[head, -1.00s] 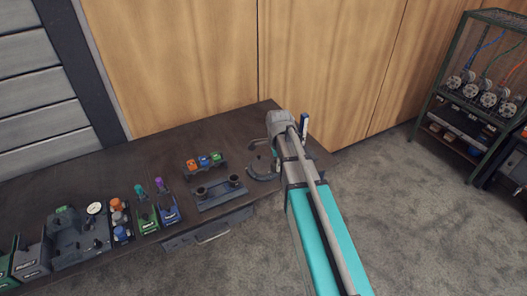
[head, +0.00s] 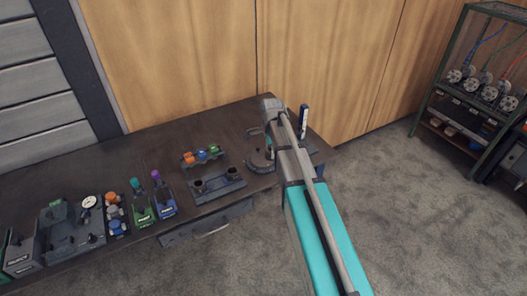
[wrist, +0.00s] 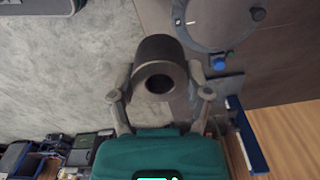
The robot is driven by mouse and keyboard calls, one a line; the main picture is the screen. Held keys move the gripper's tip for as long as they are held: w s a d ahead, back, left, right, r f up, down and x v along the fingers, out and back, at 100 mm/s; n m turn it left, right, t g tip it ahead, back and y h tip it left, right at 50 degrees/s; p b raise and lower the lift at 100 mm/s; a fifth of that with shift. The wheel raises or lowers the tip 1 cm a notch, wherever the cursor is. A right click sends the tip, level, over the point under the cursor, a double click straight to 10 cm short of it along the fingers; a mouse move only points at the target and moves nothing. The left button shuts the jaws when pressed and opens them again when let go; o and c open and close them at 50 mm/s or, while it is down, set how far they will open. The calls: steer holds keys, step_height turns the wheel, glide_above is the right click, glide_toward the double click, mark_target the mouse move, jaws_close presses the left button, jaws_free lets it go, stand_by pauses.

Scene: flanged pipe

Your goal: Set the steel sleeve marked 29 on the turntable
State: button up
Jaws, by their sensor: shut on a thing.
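My gripper (wrist: 160,82) is shut on a dark steel sleeve (wrist: 158,52) in the wrist view, one finger on each side of it. The sleeve's round bore faces the camera; no number is readable on it. A round dark disc, which looks like the turntable (wrist: 187,33), shows at the upper right of the wrist view, apart from the sleeve. In the head view the turntable (head: 260,164) sits on the bench just left of my arm. My fingers and the sleeve are hidden behind the arm there.
The dark bench (head: 105,170) carries a two-post holder (head: 218,185), a rack with orange, blue and green parts (head: 201,155), and bottles and fixtures at left. A wooden wall closes the back.

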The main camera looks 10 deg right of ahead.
steer(key=w+f+b, duration=0.1)
steer(key=w, duration=0.1)
steer(key=w+f+n+b, duration=0.1)
steer(key=w+f+b, duration=0.1)
steer(key=w, duration=0.1)
steer(key=w+a+f+n+b, duration=0.1)
steer(key=w+f, duration=0.1)
steer(key=w, duration=0.1)
steer(key=shift+w+f, duration=0.15)
steer(key=shift+f, duration=0.1)
steer(key=shift+w+a+f+b, duration=0.1)
steer(key=shift+w+a+b, duration=0.05)
steer(key=shift+w+b, duration=0.15)
steer(key=shift+f, duration=0.1)
stand_by(0.7)
steer(key=shift+f+b, duration=1.05)
steer(key=shift+b, duration=0.15)
steer(key=shift+f+b, duration=0.45)
steer(key=shift+f, duration=0.05)
stand_by(0.5)
stand_by(0.3)
steer(key=o, duration=1.4)
steer(key=shift+c, duration=0.2)
